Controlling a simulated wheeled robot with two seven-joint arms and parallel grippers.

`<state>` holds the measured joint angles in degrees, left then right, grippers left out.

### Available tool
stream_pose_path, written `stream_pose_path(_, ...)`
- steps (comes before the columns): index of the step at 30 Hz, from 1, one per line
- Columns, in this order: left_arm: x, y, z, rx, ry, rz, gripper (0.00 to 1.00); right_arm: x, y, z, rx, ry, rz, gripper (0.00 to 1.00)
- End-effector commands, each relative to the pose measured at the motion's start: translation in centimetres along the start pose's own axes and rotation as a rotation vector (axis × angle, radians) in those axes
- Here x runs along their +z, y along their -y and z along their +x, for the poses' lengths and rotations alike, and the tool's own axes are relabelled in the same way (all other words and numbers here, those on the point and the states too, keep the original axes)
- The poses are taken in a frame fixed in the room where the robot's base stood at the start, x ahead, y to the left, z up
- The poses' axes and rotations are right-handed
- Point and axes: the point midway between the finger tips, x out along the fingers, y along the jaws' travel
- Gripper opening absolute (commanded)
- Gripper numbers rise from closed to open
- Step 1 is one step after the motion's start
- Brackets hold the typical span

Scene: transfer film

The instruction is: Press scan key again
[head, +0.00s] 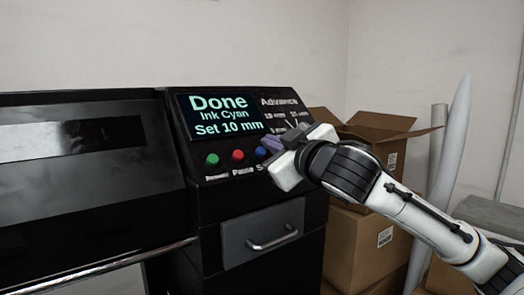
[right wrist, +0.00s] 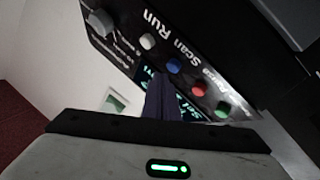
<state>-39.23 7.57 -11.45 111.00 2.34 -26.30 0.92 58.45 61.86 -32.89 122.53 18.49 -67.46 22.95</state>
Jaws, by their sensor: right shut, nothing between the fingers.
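The black printer's control panel (head: 222,145) has a lit screen (head: 222,115) reading "Done, Ink Cyan, Set 10 mm". The blue scan key (head: 261,152) sits right of the red pause key (head: 238,155) and the green key (head: 212,160). In the right wrist view the blue key (right wrist: 173,66) lies beside the label "Scan", just past the fingertips. My right gripper (head: 270,144) is shut and empty, its purplish fingers (right wrist: 160,84) close to the blue key. I cannot tell whether they touch it. My left gripper is out of view.
A white key (right wrist: 147,41) and a grey knob (right wrist: 100,20) are near the blue key in the wrist view. A drawer with a handle (head: 272,240) is below the panel. Cardboard boxes (head: 352,240) and a white roll (head: 448,150) stand at the right.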

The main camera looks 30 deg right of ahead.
Motion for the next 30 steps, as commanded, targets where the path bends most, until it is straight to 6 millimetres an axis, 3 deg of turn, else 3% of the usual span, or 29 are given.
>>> stream_pose_path(30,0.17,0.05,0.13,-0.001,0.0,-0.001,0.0,0.67,0.67,0.88,-0.001,0.001,0.001,0.0)
